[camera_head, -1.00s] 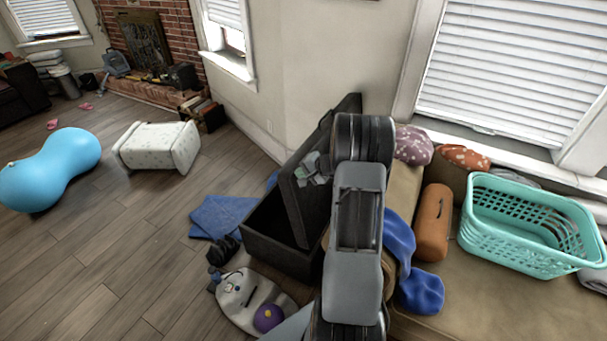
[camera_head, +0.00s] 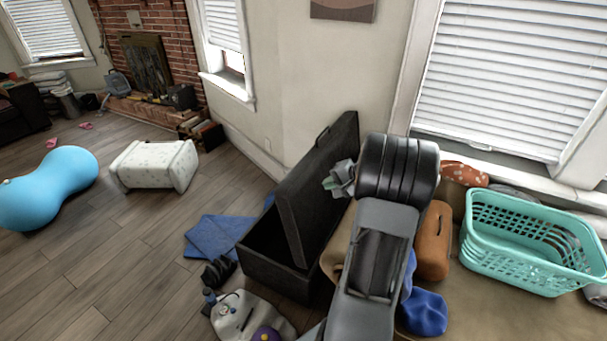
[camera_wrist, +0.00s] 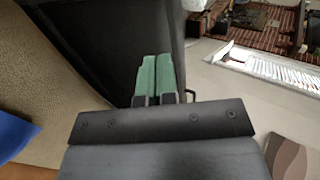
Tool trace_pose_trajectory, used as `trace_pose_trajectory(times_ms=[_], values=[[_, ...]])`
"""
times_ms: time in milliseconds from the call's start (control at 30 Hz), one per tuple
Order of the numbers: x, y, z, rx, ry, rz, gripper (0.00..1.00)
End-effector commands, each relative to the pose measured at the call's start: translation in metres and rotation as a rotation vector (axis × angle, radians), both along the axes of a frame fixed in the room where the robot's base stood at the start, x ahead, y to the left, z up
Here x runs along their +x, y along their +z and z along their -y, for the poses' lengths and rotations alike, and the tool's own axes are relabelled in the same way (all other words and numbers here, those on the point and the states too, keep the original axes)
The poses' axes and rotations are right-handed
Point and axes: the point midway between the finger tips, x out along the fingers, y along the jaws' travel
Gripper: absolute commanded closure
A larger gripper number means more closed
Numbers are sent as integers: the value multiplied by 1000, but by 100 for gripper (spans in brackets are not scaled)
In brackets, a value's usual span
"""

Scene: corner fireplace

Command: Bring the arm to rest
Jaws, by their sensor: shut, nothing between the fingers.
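My gripper (camera_wrist: 156,75) shows in the wrist view with its two green fingers side by side, shut and empty. The dark panel of the open storage box lies behind and beside the fingers; I cannot tell how far apart they are. In the head view my arm rises from the bottom edge, right of centre, and leans right. Its black joint is in front of the bench and window sill.
The open black box (camera_head: 276,272) stands left of my arm. The tan bench (camera_head: 490,312) on the right bears a teal basket (camera_head: 500,264), an orange-brown case (camera_head: 433,240) and blue cloth (camera_head: 424,313). A white pouffe (camera_head: 155,165) and blue peanut ball (camera_head: 50,187) lie left.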

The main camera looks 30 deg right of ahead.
Motion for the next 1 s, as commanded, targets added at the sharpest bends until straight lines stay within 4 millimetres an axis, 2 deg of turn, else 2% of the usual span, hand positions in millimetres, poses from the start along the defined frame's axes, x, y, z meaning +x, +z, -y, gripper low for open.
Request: trace_pose_trajectory(times_ms=[333, 367, 467, 567, 733, 900, 1000], values=[[-3, 3, 2, 16, -15, -11, 100], [-5, 0, 2, 24, -26, -34, 100], [-27, -25, -9, 44, -20, -172, 100], [-52, -29, -37, -3, 37, -313, 100], [-83, -10, -112, -228, 245, -493, 100], [-113, 19, -178, -541, 478, -536, 100], [-128, 36, -208, -717, 603, -493, 100]])
